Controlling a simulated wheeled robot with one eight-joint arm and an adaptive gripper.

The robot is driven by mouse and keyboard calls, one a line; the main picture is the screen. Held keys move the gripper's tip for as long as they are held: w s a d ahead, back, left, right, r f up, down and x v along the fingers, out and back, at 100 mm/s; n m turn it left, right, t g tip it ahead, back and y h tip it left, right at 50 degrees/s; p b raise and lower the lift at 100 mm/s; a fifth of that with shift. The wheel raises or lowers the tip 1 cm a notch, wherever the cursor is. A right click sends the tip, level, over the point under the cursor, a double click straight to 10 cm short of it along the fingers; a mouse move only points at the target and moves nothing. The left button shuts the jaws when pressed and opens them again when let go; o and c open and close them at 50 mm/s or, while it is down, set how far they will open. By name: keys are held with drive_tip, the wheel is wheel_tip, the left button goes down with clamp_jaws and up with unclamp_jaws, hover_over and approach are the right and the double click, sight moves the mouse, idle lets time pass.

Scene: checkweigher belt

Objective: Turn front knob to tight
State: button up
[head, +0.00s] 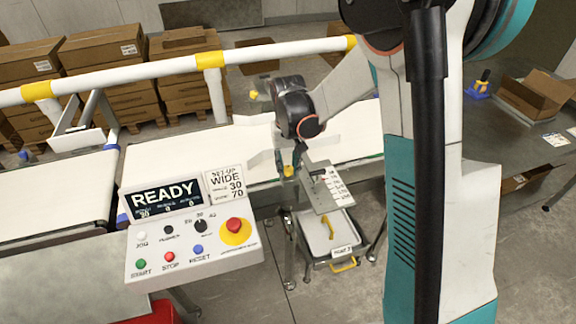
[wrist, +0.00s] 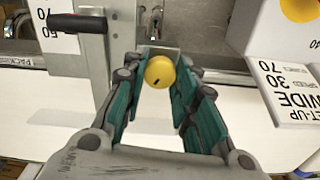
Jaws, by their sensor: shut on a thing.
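The yellow round knob (wrist: 160,72) sits between the fingertips of my gripper (wrist: 160,66) in the wrist view. The teal-lined fingers are shut on it, one on each side. A short black mark shows on its face, toward the lower left in that view. In the head view my gripper (head: 289,158) is at the near edge of the white belt, and a bit of yellow (head: 288,170) shows there; the knob is mostly hidden. I cannot read any tight label near it.
A control box (head: 190,256) with a READY screen and buttons stands left of my gripper. A metal plate with a white scale (head: 322,186) is just right of it. In the wrist view a black handle (wrist: 78,21) is close to the left finger. A guard rail (head: 180,68) runs behind the belt.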

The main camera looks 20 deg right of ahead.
sight(288, 168)
drive_tip(key=m, duration=1.1)
drive_tip(key=shift+m+b, duration=0.4)
idle(0.3)
drive_tip(key=o, duration=1.1)
wheel_tip(288, 168, up, 12)
